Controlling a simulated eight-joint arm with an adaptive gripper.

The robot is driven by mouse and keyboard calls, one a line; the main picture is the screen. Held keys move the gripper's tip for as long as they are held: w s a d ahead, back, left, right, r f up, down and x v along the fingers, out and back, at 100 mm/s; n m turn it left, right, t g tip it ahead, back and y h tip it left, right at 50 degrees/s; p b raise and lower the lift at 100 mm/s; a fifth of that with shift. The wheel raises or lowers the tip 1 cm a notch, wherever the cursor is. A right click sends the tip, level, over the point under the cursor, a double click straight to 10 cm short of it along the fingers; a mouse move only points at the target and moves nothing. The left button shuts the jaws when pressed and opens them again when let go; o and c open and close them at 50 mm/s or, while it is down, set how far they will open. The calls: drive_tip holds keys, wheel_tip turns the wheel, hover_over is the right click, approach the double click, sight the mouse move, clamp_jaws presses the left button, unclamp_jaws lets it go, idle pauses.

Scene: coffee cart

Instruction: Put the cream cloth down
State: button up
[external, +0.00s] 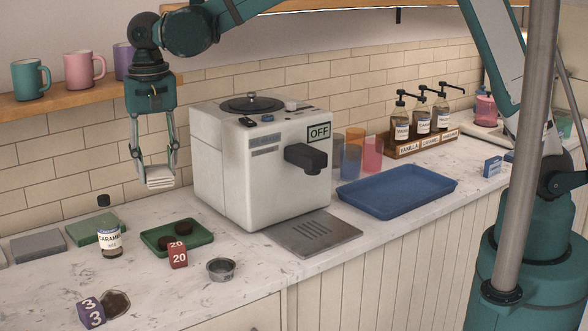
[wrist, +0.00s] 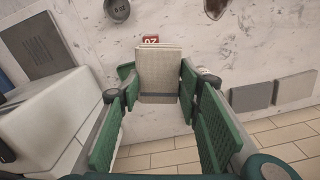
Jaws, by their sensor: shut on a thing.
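The cream cloth (external: 159,178) is a folded pad held between the fingertips of my gripper (external: 157,168). It hangs in the air above the counter, left of the coffee machine and clear of the surface. In the wrist view the cloth (wrist: 159,72) sits flat between the two green fingers of my gripper (wrist: 158,85), which are shut on its sides. Below and behind it on the counter lie a green folded cloth (external: 96,229) and a grey folded cloth (external: 38,246). The cloth partly hides a red cube (wrist: 150,39) in the wrist view.
The white coffee machine (external: 245,165) stands close to the right. A green tray (external: 150,243) with dark pucks, a labelled jar (external: 109,239), a red "20" cube (external: 178,256) and a metal cup (external: 221,269) stand below. A mug shelf (external: 60,105) is above left. Front counter has bare patches.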

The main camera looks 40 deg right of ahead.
drive_tip(key=a+f+n, duration=0.3)
drive_tip(key=a+f, duration=0.8)
drive_tip(key=a, duration=0.5)
drive_tip(key=shift+s+a+p, duration=0.2)
drive_tip(key=shift+p, duration=0.15)
hover_over(107, 282)
drive_tip(key=shift+f, duration=3.15)
drive_tip(key=shift+f, duration=0.1)
drive_tip(key=shift+f, duration=1.75)
drive_tip(key=shift+f, duration=0.15)
drive_tip(key=o, duration=0.8)
